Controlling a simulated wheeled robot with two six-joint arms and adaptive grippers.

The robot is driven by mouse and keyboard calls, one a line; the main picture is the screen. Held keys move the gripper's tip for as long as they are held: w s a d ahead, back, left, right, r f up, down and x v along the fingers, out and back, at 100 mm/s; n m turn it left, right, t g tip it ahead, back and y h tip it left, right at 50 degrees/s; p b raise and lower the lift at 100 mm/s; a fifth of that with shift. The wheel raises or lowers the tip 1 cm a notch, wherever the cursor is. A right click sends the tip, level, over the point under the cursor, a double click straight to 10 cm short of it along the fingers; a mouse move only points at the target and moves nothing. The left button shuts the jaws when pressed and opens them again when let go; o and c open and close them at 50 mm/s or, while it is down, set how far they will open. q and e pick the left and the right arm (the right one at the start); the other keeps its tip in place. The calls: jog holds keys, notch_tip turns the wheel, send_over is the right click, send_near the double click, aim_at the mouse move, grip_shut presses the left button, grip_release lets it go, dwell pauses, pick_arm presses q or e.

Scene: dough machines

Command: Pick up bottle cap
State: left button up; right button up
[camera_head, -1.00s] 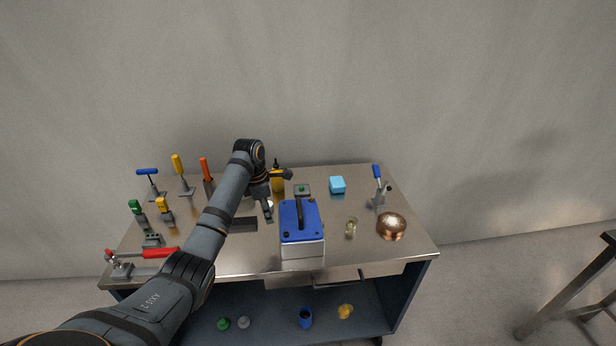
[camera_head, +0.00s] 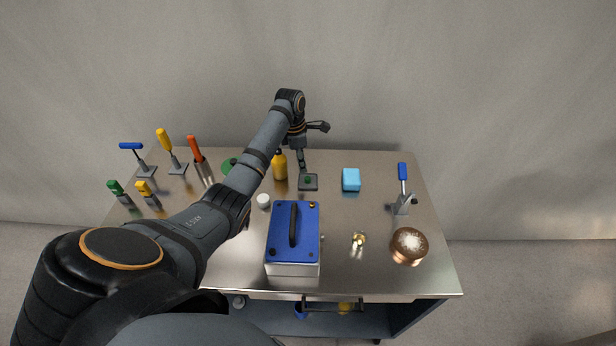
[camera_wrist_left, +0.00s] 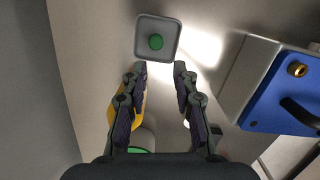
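No piece is plainly marked as the bottle cap. A small white round piece (camera_head: 264,201) lies left of the blue-topped box and could be a cap, but I cannot tell. A yellow bottle (camera_head: 279,168) with a dark top stands behind it. My left gripper (camera_head: 312,145) is above the table near the grey square block with a green button (camera_head: 307,182). In the left wrist view its fingers (camera_wrist_left: 159,67) are apart with nothing between them, and the grey block (camera_wrist_left: 170,25) lies just beyond the fingertips. The yellow bottle (camera_wrist_left: 128,112) is partly hidden by one finger. My right gripper is not in view.
The blue-topped box (camera_head: 308,235) stands at the table's front middle. A light blue block (camera_head: 351,180), a blue-handled lever (camera_head: 403,175), a small gold piece (camera_head: 358,240) and a copper bowl (camera_head: 408,246) are to the right. Several handled tools stand on the left.

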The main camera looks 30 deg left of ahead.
aim_at(307, 178)
pick_arm(q)
jog(key=shift+w+f, duration=0.3)
jog(key=shift+f, duration=0.3)
jog(key=shift+w+f, duration=0.25)
jog(key=shift+f, duration=0.35)
jog(key=shift+w+d+f, duration=0.1)
jog(key=shift+d+f, duration=0.05)
jog(key=shift+f, duration=0.15)
jog(key=f, duration=0.1)
jog(key=f+p, duration=0.1)
jog(key=shift+w+d+f, duration=0.1)
jog(key=shift+d+f, duration=0.2)
jog(key=shift+f, duration=0.05)
jog(key=shift+w+f, duration=0.15)
jog(key=shift+f, duration=0.65)
jog(key=c, duration=0.3)
jog(key=shift+c, duration=0.3)
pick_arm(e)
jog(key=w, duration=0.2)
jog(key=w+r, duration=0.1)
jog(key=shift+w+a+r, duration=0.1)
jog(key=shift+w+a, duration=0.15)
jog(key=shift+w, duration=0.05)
